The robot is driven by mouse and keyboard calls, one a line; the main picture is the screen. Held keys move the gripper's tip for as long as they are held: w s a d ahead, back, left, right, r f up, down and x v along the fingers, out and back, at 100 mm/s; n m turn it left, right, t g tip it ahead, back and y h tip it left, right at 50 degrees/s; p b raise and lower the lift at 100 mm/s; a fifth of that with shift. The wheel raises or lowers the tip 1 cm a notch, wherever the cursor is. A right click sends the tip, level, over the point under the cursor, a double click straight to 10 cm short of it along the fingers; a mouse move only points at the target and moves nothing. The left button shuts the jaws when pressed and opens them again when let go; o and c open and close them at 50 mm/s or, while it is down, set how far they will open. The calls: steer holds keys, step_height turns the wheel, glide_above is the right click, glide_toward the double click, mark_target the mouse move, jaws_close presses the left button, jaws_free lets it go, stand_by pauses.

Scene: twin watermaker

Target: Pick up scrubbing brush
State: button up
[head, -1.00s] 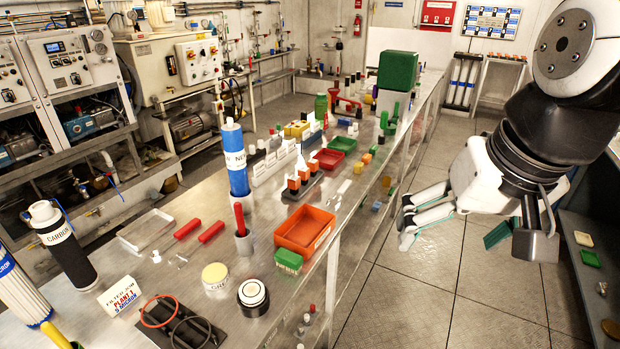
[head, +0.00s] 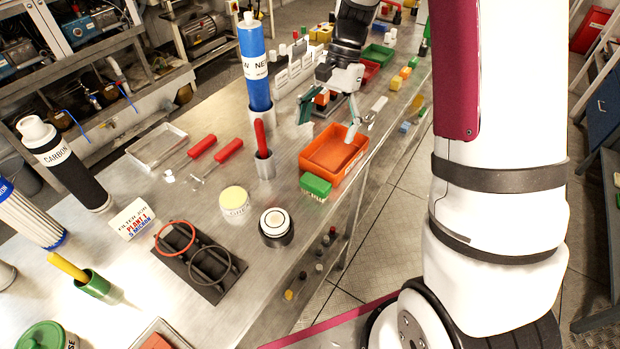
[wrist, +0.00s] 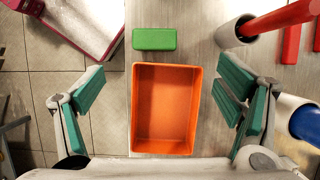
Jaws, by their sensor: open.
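The scrubbing brush (head: 316,187) has a green back and pale bristles. It lies on the steel bench at the near end of the orange tray. In the wrist view the brush (wrist: 154,39) shows as a green block just beyond the tray's far edge, ahead of my gripper. My gripper (head: 333,116) is over the orange tray (head: 345,160), pointing down. In the wrist view my gripper (wrist: 160,108) is open, its green-padded fingers wide apart on either side of the empty tray (wrist: 139,105). Nothing is between the fingers.
A blue filter cartridge (head: 253,65) stands left of the tray. A red-handled tool (head: 260,140) stands in a metal cup (head: 265,168). A yellow-topped jar (head: 234,200) and a white-topped black jar (head: 276,224) stand nearby. The bench edge is close to the brush's right.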

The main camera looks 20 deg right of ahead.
glide_toward(316, 181)
steer(key=x, duration=0.4)
steer(key=shift+w+a+f+p, duration=0.2)
steer(key=shift+w+f+p, duration=0.1)
steer(key=shift+f+p, duration=0.1)
steer(key=x, duration=0.2)
steer(key=p+x, duration=0.1)
steer(key=x, duration=0.1)
steer(key=shift+s+f, duration=0.15)
steer(key=shift+s, duration=0.3)
steer(key=shift+a+f, duration=0.15)
steer(key=shift+f, duration=0.35)
steer(key=c, duration=1.2)
